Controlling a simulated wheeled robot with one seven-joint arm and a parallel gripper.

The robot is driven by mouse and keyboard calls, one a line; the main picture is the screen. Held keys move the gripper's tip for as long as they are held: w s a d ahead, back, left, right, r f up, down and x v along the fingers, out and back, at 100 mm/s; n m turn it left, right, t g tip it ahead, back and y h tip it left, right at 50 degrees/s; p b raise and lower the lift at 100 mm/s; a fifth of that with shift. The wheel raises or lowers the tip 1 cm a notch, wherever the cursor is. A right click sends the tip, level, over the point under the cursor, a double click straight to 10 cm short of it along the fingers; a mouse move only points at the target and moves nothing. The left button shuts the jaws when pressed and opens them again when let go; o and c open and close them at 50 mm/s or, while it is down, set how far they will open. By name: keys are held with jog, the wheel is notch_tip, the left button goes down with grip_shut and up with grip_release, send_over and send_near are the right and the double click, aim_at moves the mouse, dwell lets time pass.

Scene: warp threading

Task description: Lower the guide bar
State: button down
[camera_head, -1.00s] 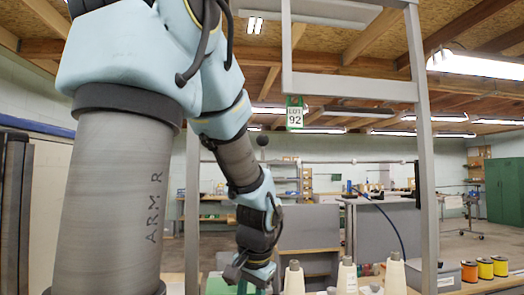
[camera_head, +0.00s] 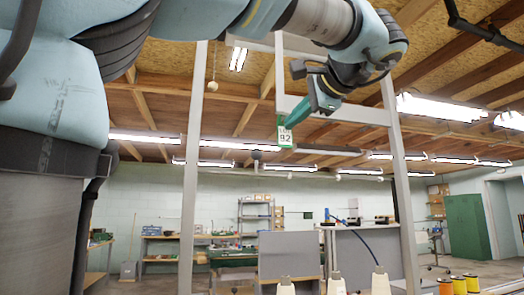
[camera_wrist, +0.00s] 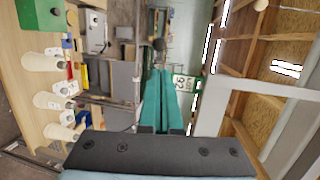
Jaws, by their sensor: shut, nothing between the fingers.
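The guide bar (camera_head: 345,113) is a grey horizontal bar high up between two grey posts, with an upright piece rising at its left end. A green-edged tag (camera_head: 285,136) hangs at its left end. My gripper (camera_head: 290,124) has teal fingers, shut and empty, angled down to the left across the bar's left end. The fingertips overlap the tag's top edge; contact cannot be told. In the wrist view the shut fingers (camera_wrist: 164,72) point at the background, with the tag (camera_wrist: 184,84) just to their right and a grey bar piece (camera_wrist: 210,108) beyond it.
Two upright grey posts (camera_head: 193,170) (camera_head: 404,185) stand on either side. White cones (camera_head: 380,283) stand below on the table, with orange and yellow spools (camera_head: 459,285) at right. Grey panels (camera_head: 288,255) stand behind. The space between the posts under the bar is open.

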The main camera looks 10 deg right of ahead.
aim_at(260, 151)
jog(key=p+x, duration=0.3)
jog(key=x, duration=1)
jog(key=shift+w+a+f+p, duration=0.1)
jog(key=shift+w+f+p, duration=0.1)
jog(key=shift+w+p, duration=0.25)
jog(key=shift+w, duration=0.1)
jog(key=shift+w, duration=0.1)
